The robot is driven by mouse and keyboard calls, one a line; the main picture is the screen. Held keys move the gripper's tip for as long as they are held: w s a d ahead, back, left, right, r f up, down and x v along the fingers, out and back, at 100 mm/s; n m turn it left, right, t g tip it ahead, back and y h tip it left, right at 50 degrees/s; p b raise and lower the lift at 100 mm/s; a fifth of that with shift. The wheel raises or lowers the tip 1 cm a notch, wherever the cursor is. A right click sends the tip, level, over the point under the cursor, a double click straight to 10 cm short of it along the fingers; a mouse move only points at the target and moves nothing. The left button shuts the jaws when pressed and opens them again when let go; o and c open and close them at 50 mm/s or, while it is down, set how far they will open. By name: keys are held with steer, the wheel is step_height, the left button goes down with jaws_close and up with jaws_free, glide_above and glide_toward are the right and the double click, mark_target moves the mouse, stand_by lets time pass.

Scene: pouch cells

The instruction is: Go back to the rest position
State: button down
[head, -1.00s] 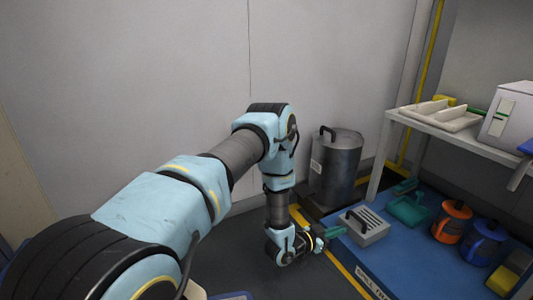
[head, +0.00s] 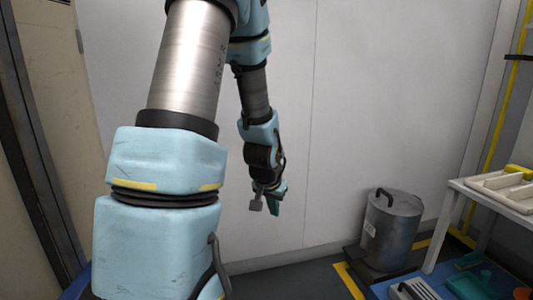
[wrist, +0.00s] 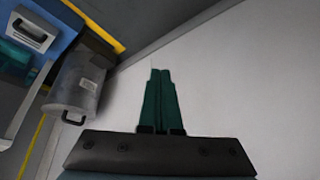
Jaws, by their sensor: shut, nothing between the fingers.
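My gripper (head: 273,209) hangs below my raised, folded arm near the middle of the head view, in front of the pale wall. In the wrist view its two green fingers (wrist: 160,75) lie side by side, closed together with nothing between them. It is apart from everything around it, to the left of the metal canister and above the floor.
The wall (head: 370,90) is bare.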

steer(key=s+a+r+n+g+y+p, duration=0.1)
steer(key=s+a+r+n+g+p, duration=0.1)
steer(key=s+a+r, duration=0.4)
steer(key=s+a+r+n+g+p, duration=0.1)
steer(key=s+a+r+n+p, duration=0.2)
steer(key=s, duration=0.5)
step_height(320, 180, up, 38)
steer(key=p, duration=3.5)
steer(key=shift+w+f+m, duration=0.2)
steer(key=shift+w+m, duration=0.1)
steer(key=shift+m, duration=0.1)
steer(key=shift+d, duration=0.1)
